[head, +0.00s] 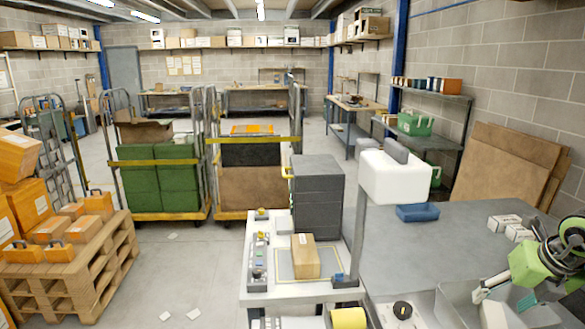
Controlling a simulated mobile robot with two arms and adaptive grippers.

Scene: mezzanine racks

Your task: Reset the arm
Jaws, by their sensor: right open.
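My right gripper (503,297) is in the lower right corner of the head view, on a green and black arm that comes in from the right edge. It is open, with its fingers apart, and I see nothing held between them. It hangs over or beside a clear-walled bin (450,308) at the near edge of the grey table (450,240). I cannot tell whether it touches the bin. My left gripper is out of the picture.
White boxes (505,222) and a blue item (417,212) lie on the table. A white block on a post (394,178) stands at its left. A cardboard box (305,256) sits on the white bench (345,230). The table's middle is clear. A loaded pallet (80,268) stands left.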

